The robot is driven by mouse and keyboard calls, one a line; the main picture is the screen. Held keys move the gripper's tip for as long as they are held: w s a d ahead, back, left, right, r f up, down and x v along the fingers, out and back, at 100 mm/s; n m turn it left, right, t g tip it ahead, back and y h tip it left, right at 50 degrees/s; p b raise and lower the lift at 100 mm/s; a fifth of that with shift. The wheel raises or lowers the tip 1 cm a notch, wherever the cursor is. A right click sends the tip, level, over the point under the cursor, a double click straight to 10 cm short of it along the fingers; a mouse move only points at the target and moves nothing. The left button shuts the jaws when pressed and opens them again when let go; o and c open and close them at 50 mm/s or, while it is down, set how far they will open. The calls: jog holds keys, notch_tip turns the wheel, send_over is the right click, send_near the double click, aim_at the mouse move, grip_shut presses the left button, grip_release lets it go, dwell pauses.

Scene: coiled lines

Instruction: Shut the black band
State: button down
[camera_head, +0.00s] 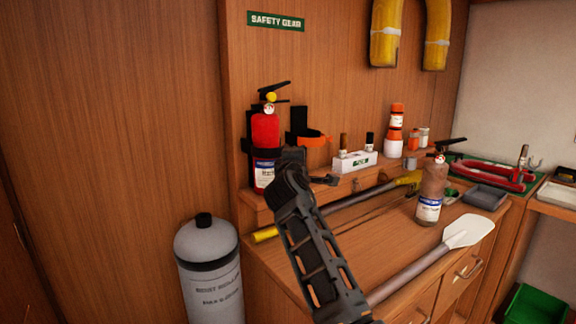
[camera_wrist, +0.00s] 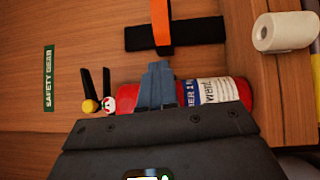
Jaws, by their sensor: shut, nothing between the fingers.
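A red fire extinguisher (camera_head: 265,131) stands upright against the wooden panel in a black holder (camera_head: 249,122). My gripper (camera_head: 293,156) is at that lower right side in the head view. In the wrist view my gripper (camera_wrist: 157,66) is shut and empty, its grey fingers in front of the extinguisher (camera_wrist: 232,96). I cannot tell whether they touch it. Beside it an empty black holder (camera_wrist: 195,33) carries an orange band (camera_wrist: 161,22).
A brown extinguisher (camera_head: 431,190) stands on the counter to the right. A yellow-ended bar (camera_head: 345,208) and a white paddle (camera_head: 465,232) lie nearby. A white box (camera_head: 355,161) and orange-white bottles (camera_head: 396,130) stand on the ledge. A grey cylinder (camera_head: 208,262) stands at the left.

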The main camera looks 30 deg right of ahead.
jog(key=b+x, duration=0.1)
jog(key=x, duration=0.2)
jog(key=shift+w+d+f, duration=0.1)
jog(key=shift+d, duration=0.3)
jog(key=shift+a, duration=0.1)
dwell(1.0)
